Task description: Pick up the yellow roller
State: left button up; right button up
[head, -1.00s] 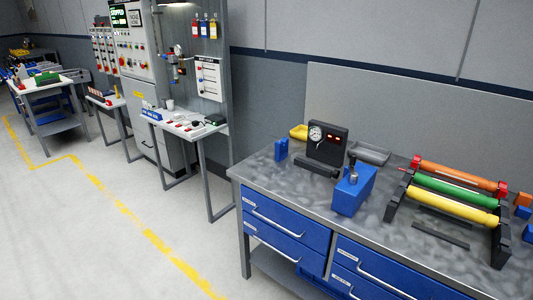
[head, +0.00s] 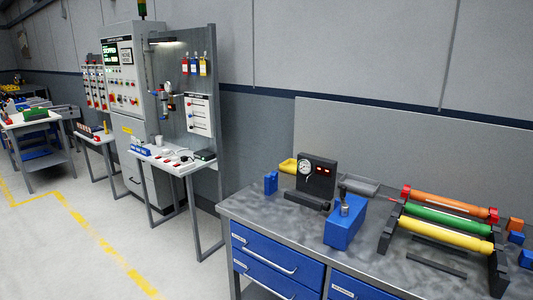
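The yellow roller (head: 445,233) lies in a black rack (head: 497,270) on the right side of the workbench. It is the nearest of three parallel rollers. A green roller (head: 447,220) is just behind it, and an orange roller (head: 450,203) with red ends is at the back. The rack's dark end supports hold the rollers above the bench top. Neither of my grippers shows in the head view.
The workbench (head: 275,205) has blue drawers with handles in front. A gauge box (head: 317,175), a blue block (head: 345,227) with a grey knob, and small trays stand left of the rack. Open floor (head: 60,250) lies at left, with a control cabinet (head: 130,90) beyond.

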aim_at(464, 241)
jog(key=z, duration=1.35)
jog(key=i+j, duration=0.25)
